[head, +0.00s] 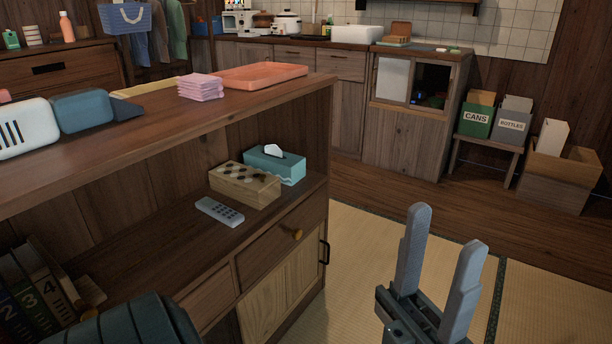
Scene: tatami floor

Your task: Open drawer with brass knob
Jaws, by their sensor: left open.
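A small brass knob (298,235) sits on the front of a wooden drawer (262,257) at the right end of the low cabinet. The drawer looks shut, its front flush with the cabinet. My left gripper (446,228) is open and empty, its two grey fingers pointing up. In the picture it is to the right of the knob, clearly apart from it, over the tatami. My right gripper is not in view.
On the shelf above the drawer are a remote (220,211), a wooden box (243,187) and a teal tissue box (275,164). A door with a black handle (324,252) is below. The tatami (365,255) right of the cabinet is clear.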

